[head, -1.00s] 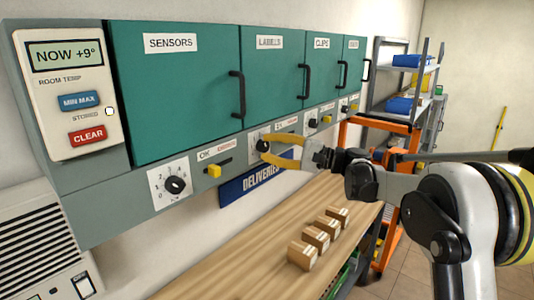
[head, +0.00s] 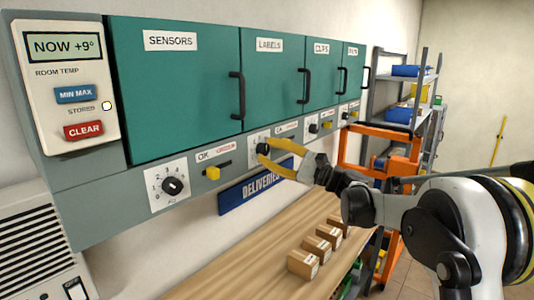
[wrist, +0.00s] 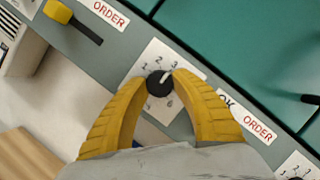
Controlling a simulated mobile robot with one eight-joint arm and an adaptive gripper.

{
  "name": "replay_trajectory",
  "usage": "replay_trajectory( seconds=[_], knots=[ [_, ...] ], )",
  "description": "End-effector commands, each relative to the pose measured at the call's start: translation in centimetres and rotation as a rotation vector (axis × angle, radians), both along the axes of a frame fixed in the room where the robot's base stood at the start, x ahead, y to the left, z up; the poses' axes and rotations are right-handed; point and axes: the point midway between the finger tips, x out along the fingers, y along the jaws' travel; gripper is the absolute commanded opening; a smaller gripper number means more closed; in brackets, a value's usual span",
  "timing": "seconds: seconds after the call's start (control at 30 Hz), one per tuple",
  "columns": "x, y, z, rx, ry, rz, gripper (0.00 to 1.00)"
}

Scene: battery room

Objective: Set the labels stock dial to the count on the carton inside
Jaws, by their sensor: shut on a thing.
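The labels dial (wrist: 158,86) is a black knob on a white numbered plate below the closed green LABELS door (head: 271,80). My gripper (wrist: 157,84) has its yellow fingers shut on the knob, one on each side. It also shows at the dial in the head view (head: 263,149). In the wrist view the knob's white pointer mark points up and right, close to the 3. The fingers hide part of the number ring. The carton inside is hidden behind the door.
A sensors dial (head: 173,186) and a yellow ORDER slider (head: 212,173) are to the left. Several small cartons (head: 303,264) stand on the wooden bench (head: 235,270) below. An orange cart (head: 378,150) and shelves are at the right.

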Motion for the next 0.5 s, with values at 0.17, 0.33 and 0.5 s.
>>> replay_trajectory(
  seconds=[0.17, 0.33, 0.5],
  knots=[
    [0.02, 0.02, 0.07, 0.003, 0.002, 0.0, 0.01],
    [0.01, 0.02, 0.07, 0.003, 0.002, 0.0, 0.01],
    [0.01, 0.01, 0.06, 0.002, 0.002, -0.001, 0.55]
  ],
)
